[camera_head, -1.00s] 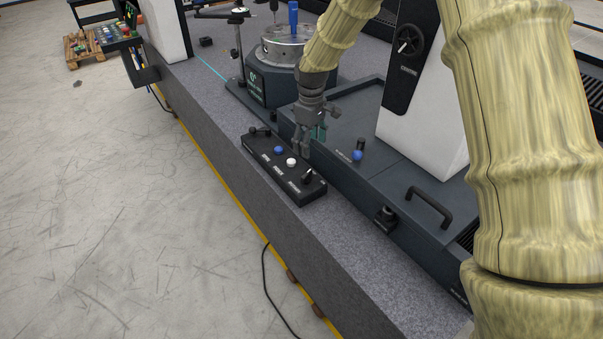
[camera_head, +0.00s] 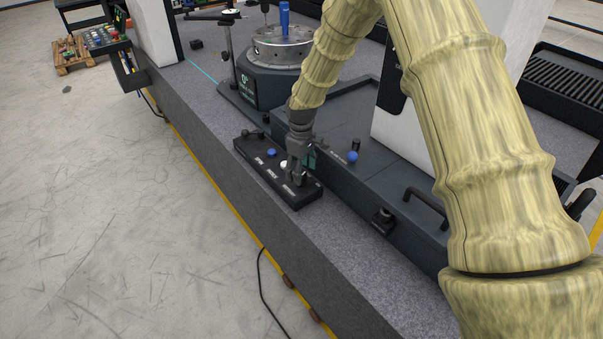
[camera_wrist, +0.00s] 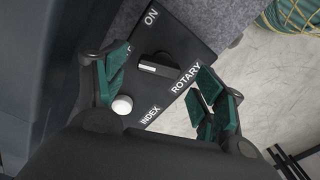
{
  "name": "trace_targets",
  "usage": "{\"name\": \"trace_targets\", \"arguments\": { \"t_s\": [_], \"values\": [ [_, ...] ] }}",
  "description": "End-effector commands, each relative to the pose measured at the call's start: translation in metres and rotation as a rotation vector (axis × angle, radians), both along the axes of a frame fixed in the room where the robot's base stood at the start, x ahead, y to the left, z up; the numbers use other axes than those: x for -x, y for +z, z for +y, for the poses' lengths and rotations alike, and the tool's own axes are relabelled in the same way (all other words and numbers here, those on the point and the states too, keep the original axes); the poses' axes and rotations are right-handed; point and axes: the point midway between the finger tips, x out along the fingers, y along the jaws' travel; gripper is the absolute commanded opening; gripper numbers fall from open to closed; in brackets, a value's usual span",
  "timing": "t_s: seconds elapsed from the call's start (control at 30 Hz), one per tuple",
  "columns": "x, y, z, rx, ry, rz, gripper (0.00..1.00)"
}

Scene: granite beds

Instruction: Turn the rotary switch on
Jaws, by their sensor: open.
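The rotary switch (camera_wrist: 160,67) shows in the wrist view as a black knob with a white-marked bar, on a black panel (camera_wrist: 190,40). The panel is lettered ON, ROTARY and INDEX; another label at the left is mostly hidden by a finger. The white-marked bar lies nearly level in the picture, and ON is printed above the knob. My gripper (camera_wrist: 164,86) is open, with a green-padded finger on either side of the knob. Contact cannot be told. In the head view my gripper (camera_head: 295,179) is over the panel's near end and hides the knob.
A white button (camera_wrist: 122,106) sits beside the left finger in the wrist view. A blue button (camera_head: 271,152) and a black lever (camera_head: 256,133) are farther along the panel. A dark machine base with a blue knob (camera_head: 352,157) stands close on the right. The granite ledge (camera_head: 345,245) nearer me is clear.

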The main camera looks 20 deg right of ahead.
Motion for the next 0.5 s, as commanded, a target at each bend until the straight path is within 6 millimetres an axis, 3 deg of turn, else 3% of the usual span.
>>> {"name": "trace_targets", "arguments": {
  "t_s": [0.2, 0.5],
  "values": [
    [0.0, -0.018, -0.001, 0.0, -0.001, 0.0, 0.7],
    [0.0, -0.023, -0.001, 0.0, -0.002, -0.001, 0.7]
  ]
}}
